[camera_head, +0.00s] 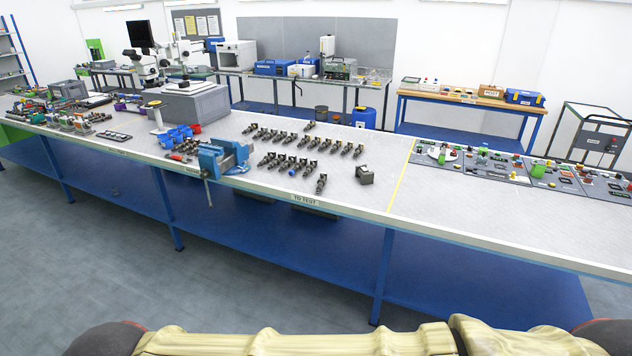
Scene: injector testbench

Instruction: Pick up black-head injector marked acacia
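Several small dark injectors (283,138) lie in rows on the long grey bench (335,208), right of the blue vise. A second group (285,162) lies nearer the front edge, close to a "TO TEST" label. One injector (321,184) lies apart at the front of that group. One in the front group shows a blue end. All are too small for me to read any marking, so I cannot tell which one is acacia. My gripper is not in view; a beige-covered part of my own body crosses the bottom edge, well short of the bench.
A blue vise (222,157) overhangs the front edge left of the injectors. A small dark grey block (364,175) sits to their right. Right of the yellow line (401,176) are panels of coloured parts (540,170). Bare bench lies in front of those panels; blue legs (383,275) stand below.

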